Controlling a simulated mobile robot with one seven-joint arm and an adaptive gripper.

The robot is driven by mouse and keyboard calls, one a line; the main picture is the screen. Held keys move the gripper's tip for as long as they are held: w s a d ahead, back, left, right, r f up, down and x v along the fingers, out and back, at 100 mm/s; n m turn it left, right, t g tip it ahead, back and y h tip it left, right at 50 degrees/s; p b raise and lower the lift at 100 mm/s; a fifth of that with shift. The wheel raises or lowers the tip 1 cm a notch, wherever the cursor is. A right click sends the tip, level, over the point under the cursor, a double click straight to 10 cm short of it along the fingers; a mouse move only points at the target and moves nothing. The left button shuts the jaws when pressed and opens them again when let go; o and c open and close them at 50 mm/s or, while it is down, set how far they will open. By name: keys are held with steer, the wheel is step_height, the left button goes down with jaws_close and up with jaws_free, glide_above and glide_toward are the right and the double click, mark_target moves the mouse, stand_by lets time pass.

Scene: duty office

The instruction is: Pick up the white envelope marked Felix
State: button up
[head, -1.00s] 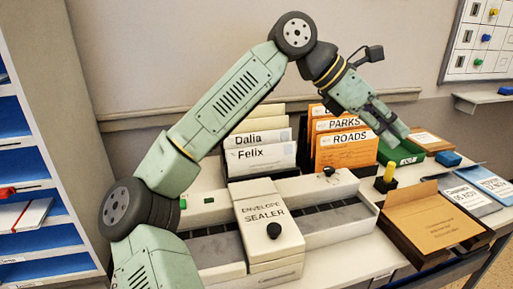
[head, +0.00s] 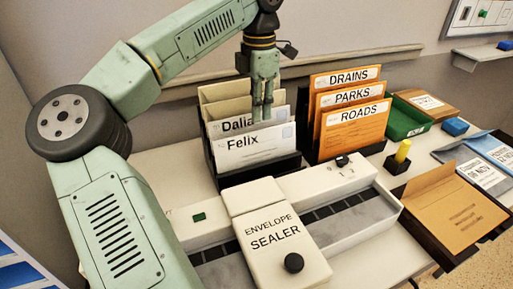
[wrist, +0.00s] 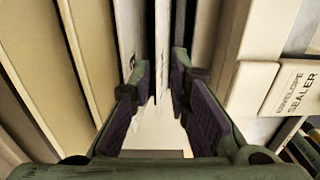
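The white envelope marked Felix (head: 255,144) stands upright in front of the white Dalia envelope (head: 229,122) in a dark rack (head: 258,172), in the head view. My gripper (head: 262,118) points down at the top edges of these envelopes, with Dalia's label partly behind it. In the wrist view my gripper (wrist: 156,88) is open, its purple-padded fingers apart. Thin pale upright edges show between and beyond the fingers. I cannot tell from that view which envelope each edge belongs to, or whether a finger touches one.
The envelope sealer (head: 272,232) stands close in front of the rack. To the right is a rack of orange envelopes marked Drains, Parks and Roads (head: 352,125).

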mark_target(256, 132)
steer(key=shift+a+f+p, duration=0.15)
steer(key=shift+f+p, duration=0.2)
steer(key=shift+f, duration=1.25)
steer(key=shift+a+f+p, duration=0.15)
steer(key=shift+f+p, duration=0.2)
steer(key=shift+f, duration=1.2)
steer(key=shift+c, duration=0.3)
jaws_close()
